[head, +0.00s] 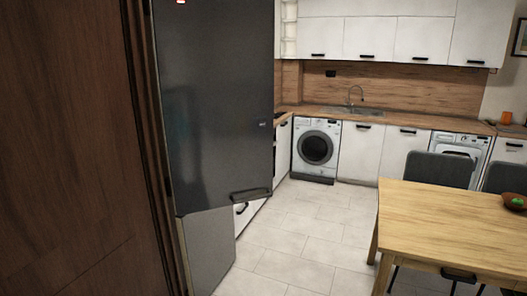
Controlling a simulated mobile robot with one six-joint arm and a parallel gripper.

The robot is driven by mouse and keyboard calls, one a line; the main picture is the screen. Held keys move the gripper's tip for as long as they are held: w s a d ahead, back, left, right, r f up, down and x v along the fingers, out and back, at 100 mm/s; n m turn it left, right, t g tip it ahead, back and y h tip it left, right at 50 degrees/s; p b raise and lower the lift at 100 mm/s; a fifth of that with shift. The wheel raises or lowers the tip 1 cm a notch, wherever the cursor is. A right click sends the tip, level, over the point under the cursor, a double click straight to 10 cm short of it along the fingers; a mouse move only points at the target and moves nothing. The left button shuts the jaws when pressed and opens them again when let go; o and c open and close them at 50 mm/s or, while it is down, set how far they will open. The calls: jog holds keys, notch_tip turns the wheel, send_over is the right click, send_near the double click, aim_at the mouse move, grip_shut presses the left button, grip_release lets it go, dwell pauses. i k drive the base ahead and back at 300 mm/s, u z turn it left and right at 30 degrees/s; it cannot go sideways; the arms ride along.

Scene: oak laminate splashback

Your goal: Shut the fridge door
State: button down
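The fridge (208,250) stands at the left in the head view, beside a dark wood panel. Its tall dark grey upper door (215,100) reaches farther right than the lighter lower front, so it looks swung open. A dark handle (250,194) sits at the door's lower right corner. The inside of the fridge is hidden, and how wide the door stands open is hard to tell. My gripper is not in view, and nothing is seen touching the door.
The dark wood panel (65,150) fills the left side. A wooden table (455,215) with grey chairs (440,168) stands at the right. Pale tiled floor (300,235) lies clear between fridge and table. White cabinets, a sink and a washing machine (316,150) line the back.

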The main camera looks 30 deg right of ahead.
aim_at(215, 58)
jog(key=u, duration=0.15)
jog(key=i, duration=1.05)
jog(key=u, duration=0.5)
